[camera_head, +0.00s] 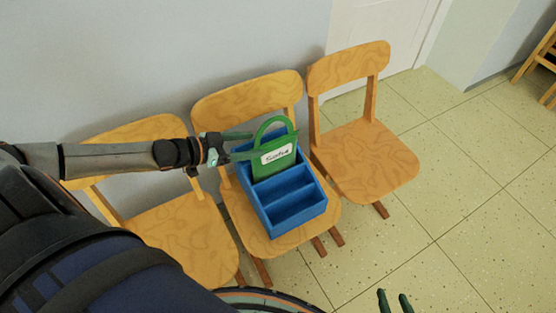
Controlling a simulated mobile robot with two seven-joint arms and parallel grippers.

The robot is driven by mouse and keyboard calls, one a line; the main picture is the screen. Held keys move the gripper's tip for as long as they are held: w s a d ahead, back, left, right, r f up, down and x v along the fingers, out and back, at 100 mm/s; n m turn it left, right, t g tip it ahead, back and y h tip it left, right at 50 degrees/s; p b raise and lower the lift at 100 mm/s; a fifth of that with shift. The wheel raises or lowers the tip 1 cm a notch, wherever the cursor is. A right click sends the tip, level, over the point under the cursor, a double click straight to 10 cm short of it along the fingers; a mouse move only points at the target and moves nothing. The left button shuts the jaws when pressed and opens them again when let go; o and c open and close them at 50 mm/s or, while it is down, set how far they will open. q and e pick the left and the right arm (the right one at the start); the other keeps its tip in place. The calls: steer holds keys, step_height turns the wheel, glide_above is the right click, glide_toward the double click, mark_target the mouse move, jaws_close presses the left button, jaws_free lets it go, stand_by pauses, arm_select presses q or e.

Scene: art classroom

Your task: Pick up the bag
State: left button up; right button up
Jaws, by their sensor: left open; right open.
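The green bag (272,159) with a white label and a curved top handle stands upright in the rear part of a blue compartment box (292,218). The box sits on the seat of the middle wooden chair (331,211). My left gripper (248,145) reaches in from the left with its fingers open at the bag's left side, near the base of the handle. I cannot tell whether a finger touches the bag. My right gripper (395,299) shows only its fingertips at the bottom edge, open and empty over the floor.
A wooden chair (364,162) with an empty seat stands to the right, and another chair (185,240) stands to the left, partly under my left arm. A wall is close behind them. The tiled floor (455,200) at the right is clear.

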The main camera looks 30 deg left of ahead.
mark_target(274, 141)
arm_select(q)
steer(key=b+x, duration=0.1)
steer(key=x, duration=0.3)
steer(key=shift+b+x, duration=0.45)
steer(key=shift+x, duration=0.75)
steer(key=shift+b+x, duration=0.35)
steer(key=shift+x, duration=1.8)
arm_select(e)
steer(key=w+t, duration=0.1)
steer(key=w+d+r+t, duration=0.1)
steer(key=shift+w+r, duration=0.15)
steer(key=shift+w, duration=0.25)
arm_select(q)
steer(key=shift+c, duration=0.3)
steer(key=shift+a, duration=0.1)
jaws_close()
steer(key=shift+r, duration=0.1)
